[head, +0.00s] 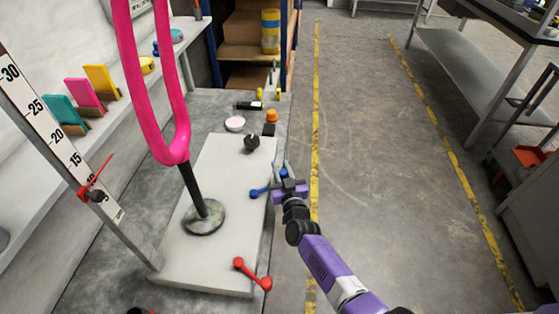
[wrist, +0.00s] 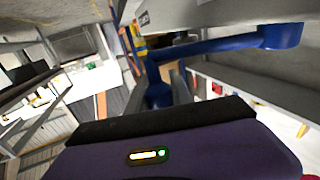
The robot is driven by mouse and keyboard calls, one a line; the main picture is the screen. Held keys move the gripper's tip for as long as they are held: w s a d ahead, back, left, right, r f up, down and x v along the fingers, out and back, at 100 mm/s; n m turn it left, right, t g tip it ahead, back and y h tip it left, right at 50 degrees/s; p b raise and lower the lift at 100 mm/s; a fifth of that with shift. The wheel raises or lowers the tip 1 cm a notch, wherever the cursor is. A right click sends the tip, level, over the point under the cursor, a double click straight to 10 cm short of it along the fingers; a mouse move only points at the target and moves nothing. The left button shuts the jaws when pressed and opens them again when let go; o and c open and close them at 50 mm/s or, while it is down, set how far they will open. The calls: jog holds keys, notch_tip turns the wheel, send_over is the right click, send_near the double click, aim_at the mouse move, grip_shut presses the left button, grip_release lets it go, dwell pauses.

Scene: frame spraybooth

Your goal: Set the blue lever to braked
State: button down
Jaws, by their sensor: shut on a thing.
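The blue lever (head: 258,192) is at the right edge of a pale grey plate, and part of it is hidden behind my gripper. In the wrist view the blue lever (wrist: 215,46) runs from a round end at the upper right to an upright blue grip at the left. My gripper (head: 283,170) is at the plate's right edge, shut on the lever's grip. In the wrist view my gripper's fingers (wrist: 160,88) stand on either side of the grip. No readable position marking for the lever shows.
The plate (head: 185,255) also carries a red lever (head: 253,275), a black knob (head: 251,142) and a black post with a pink loop (head: 172,155). A numbered scale (head: 65,150) stands at the left. The floor (head: 375,170) to the right is clear.

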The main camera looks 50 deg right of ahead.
jog(key=shift+s+a+r+m+g+h+p, duration=0.15)
jog(key=shift+s+m+g+h+p, duration=0.35)
jog(key=shift+p, duration=0.6)
jog(key=shift+s+a+r+m+g+h+p, duration=0.1)
jog(key=shift+s+m+g+h+p, duration=0.4)
jog(key=shift+p, duration=0.6)
jog(key=shift+s+a+f+m+g+h+p, duration=0.1)
jog(key=shift+s+a+m+g+h+p, duration=0.15)
jog(key=shift+s+m+g+h, duration=0.3)
jog(key=shift+s+a+f+m+g+h+p, duration=0.1)
jog(key=shift+s+a+m+g+h+p, duration=0.1)
jog(key=shift+s+m+g+h, duration=0.35)
jog(key=shift+s+a+f+m+g+h+p, duration=0.1)
jog(key=shift+s+a+m+g+h+p, duration=0.2)
jog(key=shift+m+g+h, duration=0.3)
jog(key=shift+d+g, duration=0.1)
jog(key=shift+g, duration=0.2)
jog(key=c, duration=1.1)
grip_release()
jog(key=shift+r, duration=0.15)
notch_tip(320, 180, up, 20)
jog(key=p, duration=1)
